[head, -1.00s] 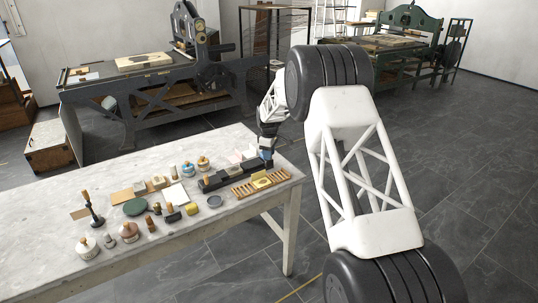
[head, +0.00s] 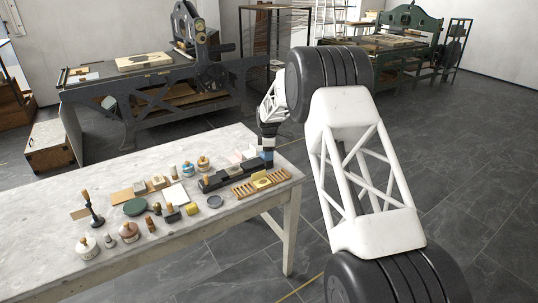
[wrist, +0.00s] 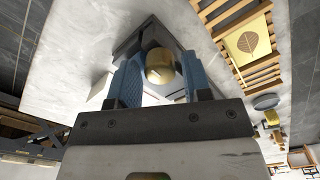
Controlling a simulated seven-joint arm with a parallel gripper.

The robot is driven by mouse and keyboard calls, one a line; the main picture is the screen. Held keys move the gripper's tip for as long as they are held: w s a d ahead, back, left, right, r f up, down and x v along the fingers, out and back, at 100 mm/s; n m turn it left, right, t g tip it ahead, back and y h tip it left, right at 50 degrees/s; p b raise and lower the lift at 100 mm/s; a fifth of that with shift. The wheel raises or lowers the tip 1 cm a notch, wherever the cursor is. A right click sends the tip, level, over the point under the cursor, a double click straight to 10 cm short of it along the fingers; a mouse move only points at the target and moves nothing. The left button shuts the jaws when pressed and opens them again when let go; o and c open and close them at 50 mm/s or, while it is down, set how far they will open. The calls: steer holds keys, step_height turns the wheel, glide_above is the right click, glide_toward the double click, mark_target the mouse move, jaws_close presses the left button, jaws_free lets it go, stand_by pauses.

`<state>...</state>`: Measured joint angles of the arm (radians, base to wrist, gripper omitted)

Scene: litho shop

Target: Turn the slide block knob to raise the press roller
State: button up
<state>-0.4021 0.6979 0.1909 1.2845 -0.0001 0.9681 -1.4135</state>
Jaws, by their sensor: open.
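A dark, long press device (head: 222,178) lies on the marble-topped table near its right end. In the wrist view a round brass-coloured knob (wrist: 160,66) sits on a dark block (wrist: 152,34), which I take to be the slide block. My gripper (wrist: 160,82) is open, its two blue fingers on either side of the knob. I cannot tell whether the fingers touch it. In the head view my gripper (head: 268,163) is at the right end of the device, and the knob is hidden there. I cannot make out the press roller.
A slatted wooden rack (head: 245,189) with a yellow leaf-marked block (head: 262,181) lies close in front of the device. Several jars, stamps and a green disc (head: 135,207) stand to the left. The near left of the table (head: 40,245) is clear.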

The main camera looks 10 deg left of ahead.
steer(key=shift+r, duration=0.1)
steer(key=shift+r, duration=2.9)
